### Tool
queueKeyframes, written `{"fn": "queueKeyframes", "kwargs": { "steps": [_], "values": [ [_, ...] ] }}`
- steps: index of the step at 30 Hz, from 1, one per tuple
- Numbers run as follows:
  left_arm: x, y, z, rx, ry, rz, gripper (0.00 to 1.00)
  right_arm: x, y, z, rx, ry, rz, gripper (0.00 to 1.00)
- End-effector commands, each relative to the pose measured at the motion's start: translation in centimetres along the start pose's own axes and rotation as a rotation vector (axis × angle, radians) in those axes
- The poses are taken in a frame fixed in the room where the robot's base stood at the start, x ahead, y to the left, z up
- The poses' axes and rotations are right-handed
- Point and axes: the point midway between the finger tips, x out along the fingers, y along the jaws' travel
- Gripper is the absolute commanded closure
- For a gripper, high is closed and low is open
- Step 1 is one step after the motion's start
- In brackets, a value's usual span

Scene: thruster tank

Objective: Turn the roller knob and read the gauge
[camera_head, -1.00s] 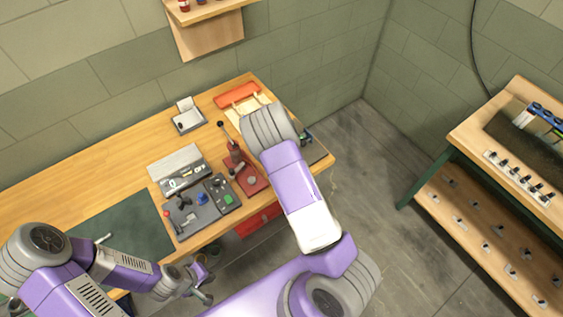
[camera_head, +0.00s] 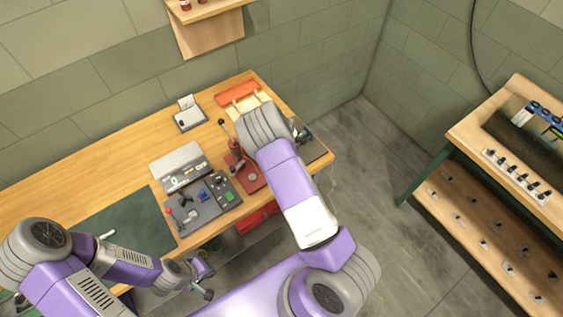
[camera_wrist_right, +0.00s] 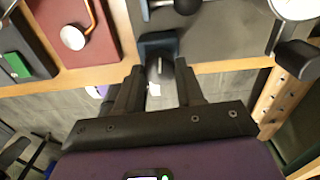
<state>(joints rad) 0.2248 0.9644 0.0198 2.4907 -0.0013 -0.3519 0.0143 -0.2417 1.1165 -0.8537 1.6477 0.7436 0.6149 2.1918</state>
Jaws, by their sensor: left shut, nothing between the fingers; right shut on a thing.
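The dark test stand (camera_head: 313,146) sits at the right end of the bench, partly hidden by my right arm in the head view. In the right wrist view, my right gripper (camera_wrist_right: 160,80) is shut on a small dark roller knob (camera_wrist_right: 158,50) at the stand's near edge. The gauge (camera_wrist_right: 295,6), a round white dial, is cut off at the upper right, so its reading cannot be told. The head view hides my right fingertips. My left gripper (camera_head: 205,284) is shut and empty, low in front of the bench.
A red press (camera_head: 250,174) stands left of the stand; its base (camera_wrist_right: 75,36) also shows in the wrist view. A black ball-ended part (camera_wrist_right: 299,60) is right of my right gripper. A shelved bench (camera_head: 455,150) is at right.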

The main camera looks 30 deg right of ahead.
Motion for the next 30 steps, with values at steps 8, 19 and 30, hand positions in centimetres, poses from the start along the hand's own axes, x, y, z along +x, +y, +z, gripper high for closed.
{"fn": "queueKeyframes", "kwargs": {
  "steps": [8, 19, 30],
  "values": [
    [0.0, 0.0, 0.0, 0.0, 0.0, 0.0, 1.0, -0.1, -0.1, 0.1, -0.001, -0.002, -0.002, 0.38],
    [0.0, 0.0, 0.0, 0.0, 0.0, 0.0, 1.0, -0.7, 0.0, 0.1, -0.001, -0.002, -0.001, 0.37],
    [0.0, 0.0, 0.0, 0.0, 0.0, 0.0, 1.0, -6.4, 0.0, 0.1, -0.002, -0.004, -0.001, 0.37]
  ]
}}
